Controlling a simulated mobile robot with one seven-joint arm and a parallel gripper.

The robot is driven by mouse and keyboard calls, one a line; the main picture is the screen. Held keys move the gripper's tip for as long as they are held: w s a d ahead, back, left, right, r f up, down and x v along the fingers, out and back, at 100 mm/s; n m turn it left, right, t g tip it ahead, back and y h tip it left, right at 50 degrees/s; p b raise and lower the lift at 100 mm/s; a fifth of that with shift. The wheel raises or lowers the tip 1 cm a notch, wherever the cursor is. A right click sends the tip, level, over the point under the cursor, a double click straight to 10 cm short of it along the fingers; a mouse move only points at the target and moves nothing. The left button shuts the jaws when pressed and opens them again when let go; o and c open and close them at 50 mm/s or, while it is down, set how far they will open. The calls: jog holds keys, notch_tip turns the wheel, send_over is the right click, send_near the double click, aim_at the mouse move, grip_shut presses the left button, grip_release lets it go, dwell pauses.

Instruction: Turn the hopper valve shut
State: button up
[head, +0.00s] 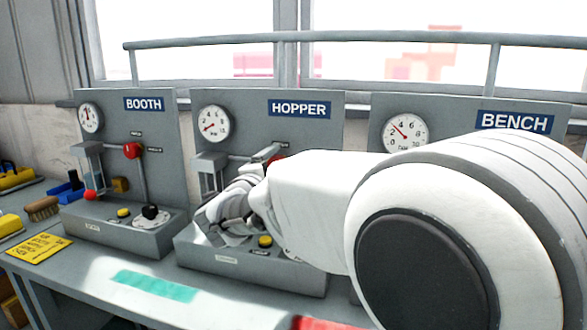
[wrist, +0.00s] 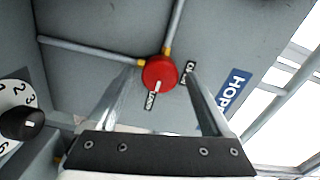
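The HOPPER panel (head: 318,135) stands in the middle of the head view. Its red round valve knob (wrist: 160,72) shows clearly in the wrist view, with pipes meeting at it. A white mark on the knob points down the picture toward a small label (wrist: 150,101); another label (wrist: 189,68) sits to the knob's right. I cannot read them surely. My gripper (wrist: 160,78) is open, with one finger on each side of the knob and small gaps visible. In the head view only a sliver of the red knob (head: 276,159) shows; my arm hides the rest.
The BOOTH panel (head: 158,180) with its own red knob (head: 132,150) stands left, and the BENCH panel (head: 450,113) right, partly behind my arm. A yellow button (head: 265,241) and a numbered dial (wrist: 17,108) sit on the HOPPER unit. A rail (head: 380,37) runs above.

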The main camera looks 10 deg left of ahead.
jog(key=s+a+p, duration=0.2)
jog(key=s, duration=1.5)
jog(key=shift+s+a+p, duration=0.15)
jog(key=shift+a+p, duration=0.05)
jog(key=shift+p, duration=0.15)
jog(key=shift+d, duration=0.1)
